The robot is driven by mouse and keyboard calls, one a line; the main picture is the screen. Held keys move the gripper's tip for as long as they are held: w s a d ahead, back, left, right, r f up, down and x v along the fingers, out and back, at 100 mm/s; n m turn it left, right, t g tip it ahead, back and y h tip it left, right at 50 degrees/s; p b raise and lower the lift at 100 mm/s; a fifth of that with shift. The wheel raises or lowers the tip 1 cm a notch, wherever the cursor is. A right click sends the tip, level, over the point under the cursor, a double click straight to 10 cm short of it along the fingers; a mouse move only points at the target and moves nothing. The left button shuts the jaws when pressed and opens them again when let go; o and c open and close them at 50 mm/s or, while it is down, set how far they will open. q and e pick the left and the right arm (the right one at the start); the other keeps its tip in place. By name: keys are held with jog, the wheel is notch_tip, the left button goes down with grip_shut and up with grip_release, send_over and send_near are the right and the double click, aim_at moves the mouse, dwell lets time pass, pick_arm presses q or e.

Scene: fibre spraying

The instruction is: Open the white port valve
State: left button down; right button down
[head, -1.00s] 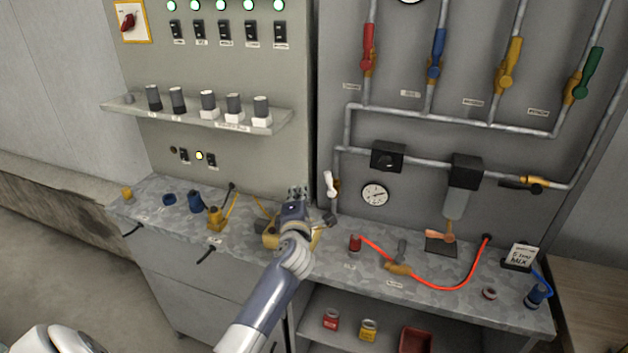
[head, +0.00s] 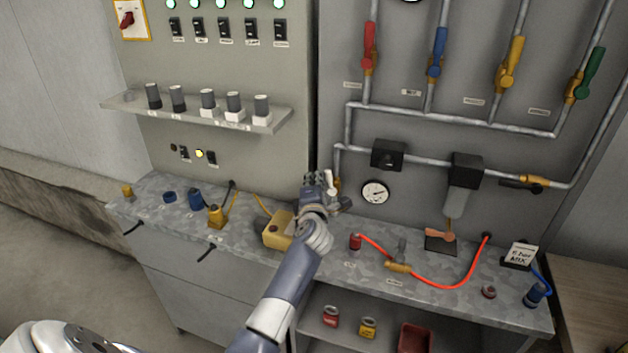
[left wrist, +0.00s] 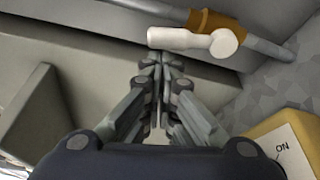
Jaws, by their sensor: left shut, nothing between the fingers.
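The white port valve has a white lever (head: 330,180) on a brass body, fitted to the grey pipe low on the panel, left of the round gauge. In the head view my left gripper (head: 318,178) is at the lever and hides part of it. In the left wrist view the white lever (left wrist: 185,40) lies across the top of the picture, with the brass body (left wrist: 212,22) behind it. My left gripper (left wrist: 162,60) is shut and empty, its tips just short of the lever. I cannot tell whether they touch. My right gripper is not in view.
A yellow box (head: 277,232) stands on the metal bench below my left gripper; its ON label shows in the left wrist view (left wrist: 284,148). A gauge (head: 375,192) is right of the valve. An orange hose (head: 440,285) lies on the bench. Red, blue, yellow and green levers are higher up.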

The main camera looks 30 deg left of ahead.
pick_arm(q)
jog(key=m, duration=0.1)
jog(key=d+r+m+p, duration=0.1)
jog(key=shift+w+d+m+t+y, duration=0.2)
jog(key=shift+m+t+y, duration=0.1)
jog(key=shift+m+y, duration=0.1)
jog(key=shift+p, duration=0.35)
